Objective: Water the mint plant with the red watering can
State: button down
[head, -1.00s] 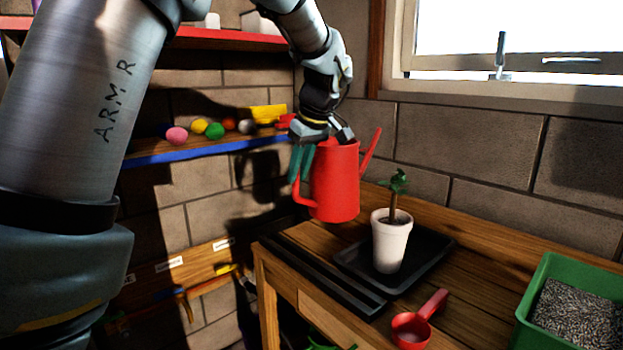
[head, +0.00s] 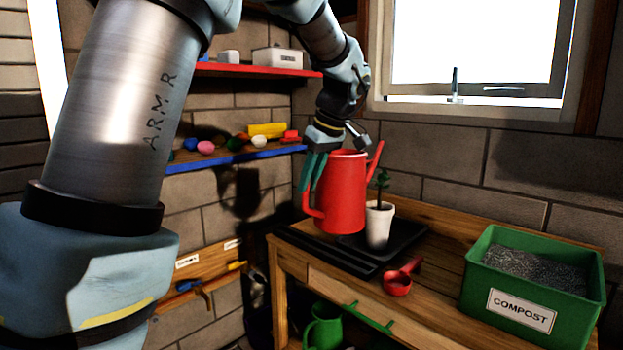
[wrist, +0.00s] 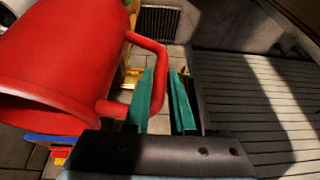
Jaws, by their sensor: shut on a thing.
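The red watering can (head: 345,195) hangs roughly upright, its spout pointing up and right. In the head view it stands in front of the left part of the mint plant (head: 381,180), which grows on a brown stem in a white pot (head: 379,225). The pot stands upright on a black tray (head: 408,240) on the wooden bench. My gripper (head: 312,180) is shut on the can's handle at the can's left side. The wrist view shows the can (wrist: 60,60) tilted across the picture and the green fingers (wrist: 165,100) at its handle. The spout tip is hidden there.
A red scoop (head: 398,283) lies on the bench (head: 450,245) in front of the tray. A green compost bin (head: 480,285) stands at the right end. A blue-edged shelf (head: 230,158) with small objects is behind my gripper. A green can (head: 324,330) is below the bench.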

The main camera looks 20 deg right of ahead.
jog(key=shift+w+d+r+m+g+y+p, duration=0.2)
jog(key=shift+r+g+y+p, duration=0.45)
jog(key=shift+r+p, duration=1.7)
jog(key=shift+w+d+r+m+g+y+p, duration=0.25)
jog(key=shift+r+y+p, duration=0.9)
jog(key=shift+p, duration=2.25)
jog(key=shift+w+d+r+m+g+y+p, duration=0.15)
jog(key=shift+d+r+g+y+p, duration=0.45)
jog(key=shift+r+p, duration=1.8)
jog(key=shift+s+a+f+p, duration=0.1)
jog(key=shift+a+f+p, duration=0.2)
jog(key=shift+f+p, duration=0.25)
jog(key=shift+r, duration=0.1)
jog(key=shift+w+d+r+y, duration=0.2)
jog(key=shift+r+y, duration=0.1)
jog(key=shift+r, duration=0.3)
jog(key=shift+w+d+r+y, duration=0.1)
jog(key=shift+d+r+y, duration=0.15)
jog(key=shift+r, duration=0.35)
jog(key=shift+s, duration=0.1)
jog(key=shift+r, duration=0.1)
